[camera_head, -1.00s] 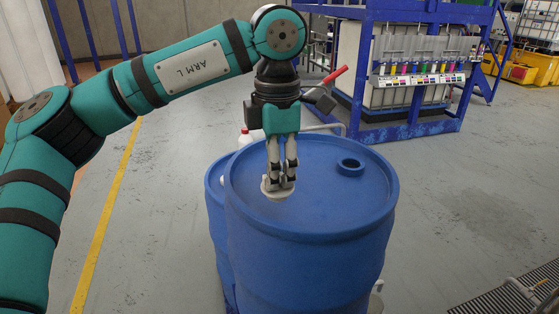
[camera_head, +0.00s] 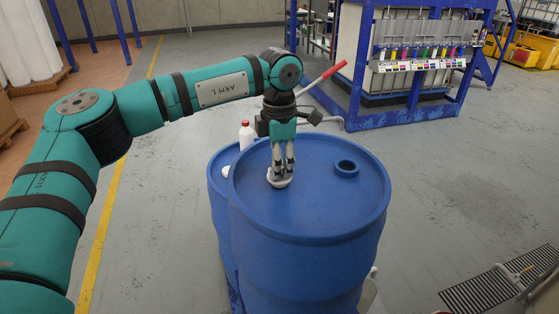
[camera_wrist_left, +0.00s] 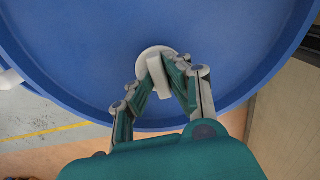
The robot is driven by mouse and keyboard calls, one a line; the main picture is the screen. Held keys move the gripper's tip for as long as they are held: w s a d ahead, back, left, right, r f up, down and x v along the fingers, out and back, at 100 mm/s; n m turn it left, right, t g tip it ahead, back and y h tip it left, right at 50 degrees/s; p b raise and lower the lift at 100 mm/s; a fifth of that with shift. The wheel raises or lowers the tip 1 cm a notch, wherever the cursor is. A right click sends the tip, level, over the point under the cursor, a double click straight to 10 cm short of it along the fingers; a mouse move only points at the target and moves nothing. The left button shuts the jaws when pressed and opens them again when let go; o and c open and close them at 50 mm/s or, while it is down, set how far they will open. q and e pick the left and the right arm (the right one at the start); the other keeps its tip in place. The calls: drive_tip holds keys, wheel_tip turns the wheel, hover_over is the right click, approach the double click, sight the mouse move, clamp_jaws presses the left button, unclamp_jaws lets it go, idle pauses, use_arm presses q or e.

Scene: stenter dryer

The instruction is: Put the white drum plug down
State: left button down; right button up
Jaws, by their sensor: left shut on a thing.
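The white drum plug (camera_head: 279,181) is a round disc at the left part of the blue drum's lid (camera_head: 310,205). My left gripper (camera_head: 280,172) points straight down and is shut on the plug. In the left wrist view the plug (camera_wrist_left: 151,62) shows as a pale disc with a raised bar, and the fingers of the left gripper (camera_wrist_left: 160,85) close on that bar. The plug is at or very near the lid surface; I cannot tell whether it touches. An open bung hole (camera_head: 346,168) with a raised rim is on the lid's right side. My right gripper is not in view.
A second blue drum (camera_head: 217,190) stands close behind on the left, with a white bottle with a red cap (camera_head: 246,134) beside it. A blue frame rack (camera_head: 405,110) stands at the back right. A floor grate (camera_head: 490,290) is at the lower right. The lid is otherwise clear.

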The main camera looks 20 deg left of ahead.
use_arm(q)
drive_tip(key=shift+f, duration=0.1)
drive_tip(key=c, duration=1.7)
unclamp_jaws()
drive_tip(key=shift+f, duration=0.1)
drive_tip(key=shift+c, duration=0.2)
drive_tip(key=o, duration=0.4)
drive_tip(key=shift+o, duration=0.3)
drive_tip(key=shift+r, duration=0.6)
wheel_tip(320, 180, up, 11)
drive_tip(key=b, duration=0.2)
drive_tip(key=shift+r+b, duration=0.15)
drive_tip(key=shift+b, duration=0.25)
